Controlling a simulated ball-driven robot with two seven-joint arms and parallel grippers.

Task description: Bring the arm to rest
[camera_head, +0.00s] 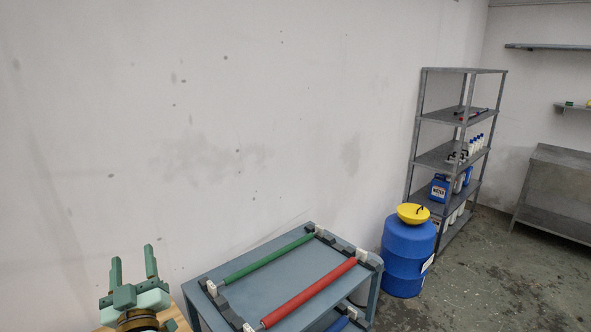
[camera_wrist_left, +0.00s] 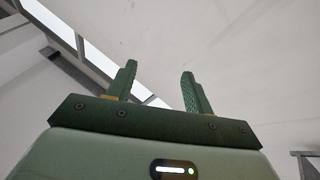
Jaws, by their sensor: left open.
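My left gripper (camera_head: 133,268) is at the bottom left of the head view, with its two green fingers pointing up. The fingers are apart and nothing is between them. In the left wrist view the same gripper (camera_wrist_left: 160,85) shows two spread, empty fingers against a pale wall and ceiling. My right gripper does not show in either view.
A blue-grey cart (camera_head: 262,284) stands right of my left gripper, holding a green roller (camera_head: 268,258) and a red roller (camera_head: 308,294). A wooden surface (camera_head: 172,313) lies beside the gripper.

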